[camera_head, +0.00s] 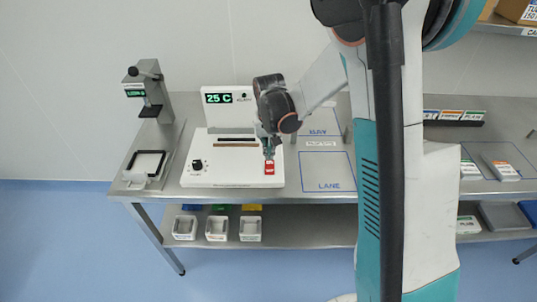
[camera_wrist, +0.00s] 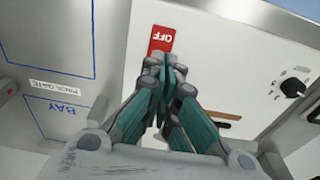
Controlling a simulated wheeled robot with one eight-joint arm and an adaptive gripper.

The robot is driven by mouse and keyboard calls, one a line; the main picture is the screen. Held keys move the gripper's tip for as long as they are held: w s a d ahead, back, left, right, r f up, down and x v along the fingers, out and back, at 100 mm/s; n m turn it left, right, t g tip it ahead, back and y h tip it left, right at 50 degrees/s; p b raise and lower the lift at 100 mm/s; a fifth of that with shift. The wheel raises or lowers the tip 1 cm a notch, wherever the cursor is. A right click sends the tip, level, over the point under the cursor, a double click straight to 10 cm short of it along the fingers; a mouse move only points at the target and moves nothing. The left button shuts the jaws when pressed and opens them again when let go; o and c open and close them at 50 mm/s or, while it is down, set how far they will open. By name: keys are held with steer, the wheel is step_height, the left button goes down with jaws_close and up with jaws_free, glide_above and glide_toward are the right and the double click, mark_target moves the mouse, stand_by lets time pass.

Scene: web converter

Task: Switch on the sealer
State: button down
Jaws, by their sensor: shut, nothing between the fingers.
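The sealer (camera_head: 222,175) is a white machine on the steel bench, with an upright back panel whose display (camera_head: 217,98) reads 25 C. A black knob (camera_head: 197,165) is at its left front, and it also shows in the wrist view (camera_wrist: 293,87). A red switch (camera_head: 269,168) is at its right front; in the wrist view the red switch (camera_wrist: 162,38) is marked OFF. My gripper (camera_head: 269,152) is shut and empty, pointing down at the switch. In the wrist view my gripper (camera_wrist: 163,62) has its fingertips over the switch's lower edge; I cannot tell whether they touch it.
A grey press-like stand (camera_head: 147,90) and a black-framed tray (camera_head: 148,164) are left of the sealer. Blue-outlined bench areas marked BAY and LANE (camera_head: 328,172) lie to its right. White bins (camera_head: 217,229) stand on the lower shelf.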

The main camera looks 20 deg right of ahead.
mark_target(270, 167)
step_height(270, 167, up, 8)
steer(key=s+p, duration=0.1)
steer(key=shift+s+a+r, duration=0.2)
steer(key=shift+s+a, duration=0.05)
steer(key=shift+s, duration=0.1)
steer(key=shift+b, duration=0.5)
steer(key=shift+w+d+r+t+b, duration=0.15)
steer(key=shift+w+r+t+b, duration=0.2)
steer(key=shift+t+b, duration=0.3)
steer(key=shift+f, duration=0.1)
steer(key=b+x, duration=0.1)
steer(key=x, duration=0.3)
steer(key=b+x, duration=0.1)
steer(key=x, duration=0.4)
steer(key=b+x, duration=0.1)
steer(key=x, duration=0.4)
steer(key=shift+d, duration=0.25)
